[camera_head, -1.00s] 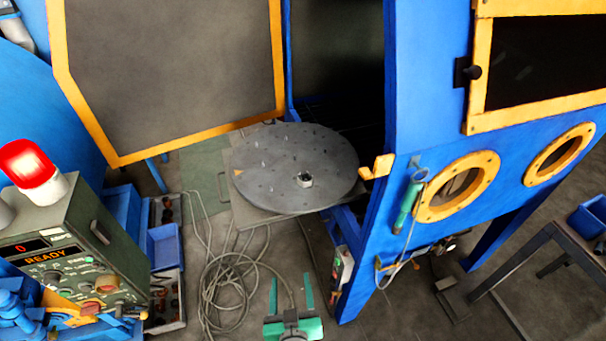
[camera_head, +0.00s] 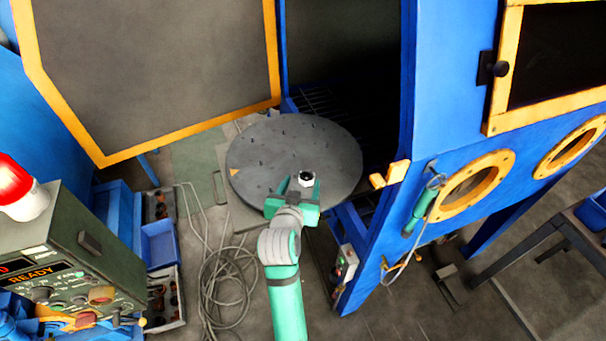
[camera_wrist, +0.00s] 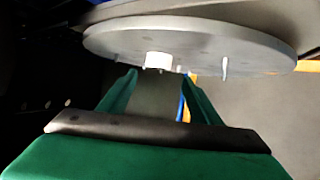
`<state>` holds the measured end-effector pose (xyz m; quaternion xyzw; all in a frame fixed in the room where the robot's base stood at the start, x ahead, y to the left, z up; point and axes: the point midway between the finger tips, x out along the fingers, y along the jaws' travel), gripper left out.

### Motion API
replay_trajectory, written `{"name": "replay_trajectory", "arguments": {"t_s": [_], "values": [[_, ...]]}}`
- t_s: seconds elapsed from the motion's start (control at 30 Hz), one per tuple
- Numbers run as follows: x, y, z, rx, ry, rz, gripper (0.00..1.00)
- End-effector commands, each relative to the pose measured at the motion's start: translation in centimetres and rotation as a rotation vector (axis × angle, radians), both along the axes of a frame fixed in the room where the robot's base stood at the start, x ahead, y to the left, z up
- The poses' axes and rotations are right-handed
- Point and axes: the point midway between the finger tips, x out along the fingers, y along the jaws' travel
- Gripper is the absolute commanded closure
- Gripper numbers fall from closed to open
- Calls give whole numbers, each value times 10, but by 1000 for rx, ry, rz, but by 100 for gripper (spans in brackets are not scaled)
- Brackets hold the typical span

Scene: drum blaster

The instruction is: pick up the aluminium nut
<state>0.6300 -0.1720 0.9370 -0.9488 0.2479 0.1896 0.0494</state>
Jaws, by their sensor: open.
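The aluminium nut (camera_head: 306,177) is a small, light ring with a dark hole. It sits on the grey round turntable (camera_head: 260,160), toward the near right part of its top. In the wrist view the nut (camera_wrist: 159,60) is a bright block at the near edge of the disc (camera_wrist: 215,42). My green gripper (camera_head: 299,190) reaches over the disc's near edge, with the nut close to its fingertips in the head view. In the wrist view my gripper (camera_wrist: 158,85) has its two fingers apart, with the nut ahead between their lines. I see no contact with the nut.
Short pins (camera_wrist: 225,67) stand on the disc. The blue cabinet wall with a yellow latch (camera_head: 391,174) is close on the right. The yellow-framed door (camera_head: 150,75) stands open at the left. A control box (camera_head: 60,250) and coiled cable (camera_head: 228,285) are at the lower left.

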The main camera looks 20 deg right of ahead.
Motion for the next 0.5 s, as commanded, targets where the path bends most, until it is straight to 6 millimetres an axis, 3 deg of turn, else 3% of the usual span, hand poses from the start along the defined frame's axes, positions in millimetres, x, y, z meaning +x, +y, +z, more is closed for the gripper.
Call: {"name": "replay_trajectory", "arguments": {"t_s": [0.17,0.5], "values": [[19,-13,-10,0,1,-3,42],[44,-21,-21,1,0,4,42]]}}
